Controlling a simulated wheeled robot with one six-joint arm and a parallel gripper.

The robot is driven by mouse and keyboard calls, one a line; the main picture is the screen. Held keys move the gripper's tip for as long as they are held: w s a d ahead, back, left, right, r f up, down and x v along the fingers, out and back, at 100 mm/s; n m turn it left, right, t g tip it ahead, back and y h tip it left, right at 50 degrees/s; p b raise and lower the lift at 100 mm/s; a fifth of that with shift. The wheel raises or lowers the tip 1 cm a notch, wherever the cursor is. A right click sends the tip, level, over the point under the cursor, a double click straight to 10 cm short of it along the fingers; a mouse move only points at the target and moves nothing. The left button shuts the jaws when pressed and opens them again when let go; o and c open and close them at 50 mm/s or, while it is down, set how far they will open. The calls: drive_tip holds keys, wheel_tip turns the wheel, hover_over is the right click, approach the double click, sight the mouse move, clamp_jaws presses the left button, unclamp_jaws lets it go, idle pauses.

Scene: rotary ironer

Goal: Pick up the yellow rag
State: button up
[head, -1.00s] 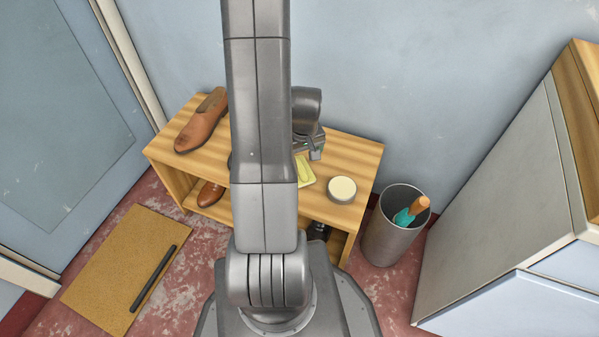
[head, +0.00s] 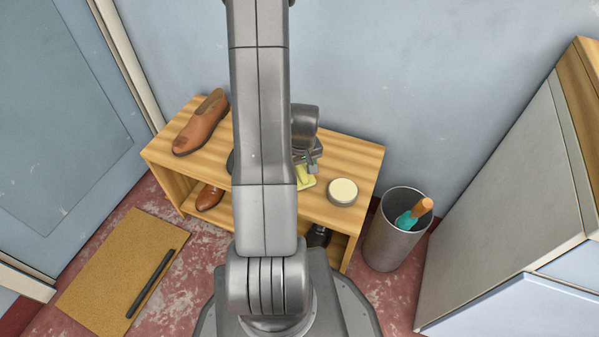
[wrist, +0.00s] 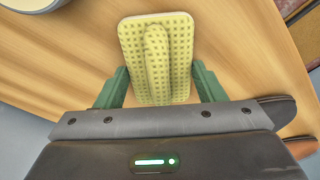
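The yellow rag (wrist: 181,60) lies flat on the wooden shelf top, with a raised fold along its middle. In the head view the rag (head: 307,181) is mostly hidden behind my arm. My gripper (wrist: 158,88) is open in the wrist view, its green fingers on either side of the rag's near part. I cannot tell whether the fingers touch the rag or how high they are above the shelf. In the head view my gripper (head: 312,166) is beside the rag, partly hidden.
The shelf top (head: 362,157) also holds a brown shoe (head: 203,122) at left and a round tin (head: 342,191) right of the rag. More shoes (head: 209,197) sit below. A metal bin (head: 395,240) stands at right, a mat (head: 110,280) lies at left.

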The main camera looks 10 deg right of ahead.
sight(300, 167)
drive_tip(key=shift+r, duration=0.1)
drive_tip(key=shift+c, duration=0.4)
wheel_tip(300, 167, up, 10)
drive_tip(key=p, duration=0.3)
drive_tip(key=o, duration=0.4)
drive_tip(key=shift+c, duration=1.1)
